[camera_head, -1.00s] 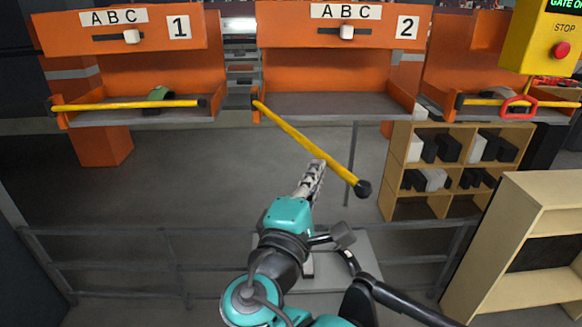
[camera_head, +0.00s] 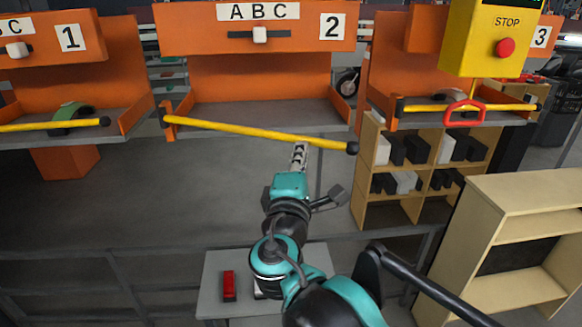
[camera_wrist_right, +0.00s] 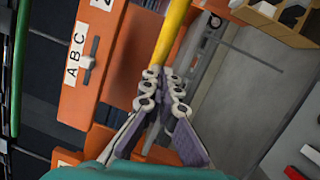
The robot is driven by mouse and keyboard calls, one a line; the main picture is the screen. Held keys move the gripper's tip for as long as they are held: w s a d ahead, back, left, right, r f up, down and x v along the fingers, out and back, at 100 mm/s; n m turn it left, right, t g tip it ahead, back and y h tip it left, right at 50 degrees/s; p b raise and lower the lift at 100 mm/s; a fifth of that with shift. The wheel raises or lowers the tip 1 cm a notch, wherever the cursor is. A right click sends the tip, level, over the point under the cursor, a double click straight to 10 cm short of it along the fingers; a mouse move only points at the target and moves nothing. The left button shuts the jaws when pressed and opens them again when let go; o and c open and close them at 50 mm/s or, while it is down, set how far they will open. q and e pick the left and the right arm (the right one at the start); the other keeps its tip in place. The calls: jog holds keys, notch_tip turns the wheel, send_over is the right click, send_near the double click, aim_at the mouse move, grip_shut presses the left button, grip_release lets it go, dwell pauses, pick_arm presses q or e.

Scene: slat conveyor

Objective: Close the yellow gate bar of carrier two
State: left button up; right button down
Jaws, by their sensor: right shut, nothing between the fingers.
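Carrier two (camera_head: 200,75) is an orange bay with a grey floor, marked "2", in the middle of the head view. Its yellow gate bar (camera_head: 250,132) runs from a pivot at the carrier's left front corner and slopes slightly down to a black knob at its right end, just below the carrier's front edge. My right gripper (camera_head: 299,148) is shut and empty, with its tips at the underside of the bar near the knob end. In the right wrist view the bar (camera_wrist_right: 172,35) rises just beyond the shut fingers (camera_wrist_right: 162,80). My left gripper is not in view.
Carrier one (camera_head: 60,90) and carrier three (camera_head: 425,85) have their yellow bars level across the front. A yellow stop box (camera_head: 488,40) with a red handle hangs at the right. Wooden shelves (camera_head: 480,230) stand at lower right. A railing (camera_head: 130,260) crosses below.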

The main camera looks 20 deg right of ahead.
aim_at(312, 144)
jog(key=d, duration=0.1)
jog(key=w+d, duration=0.1)
jog(key=w+d+b, duration=0.1)
jog(key=shift+r, duration=0.25)
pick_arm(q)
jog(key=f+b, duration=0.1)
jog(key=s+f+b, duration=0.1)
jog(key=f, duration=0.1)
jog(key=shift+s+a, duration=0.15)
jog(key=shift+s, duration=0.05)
pick_arm(e)
jog(key=f+x, duration=0.2)
jog(key=x, duration=1.2)
jog(key=shift+w+d, duration=0.25)
jog(key=shift+w, duration=0.05)
jog(key=shift+r, duration=0.1)
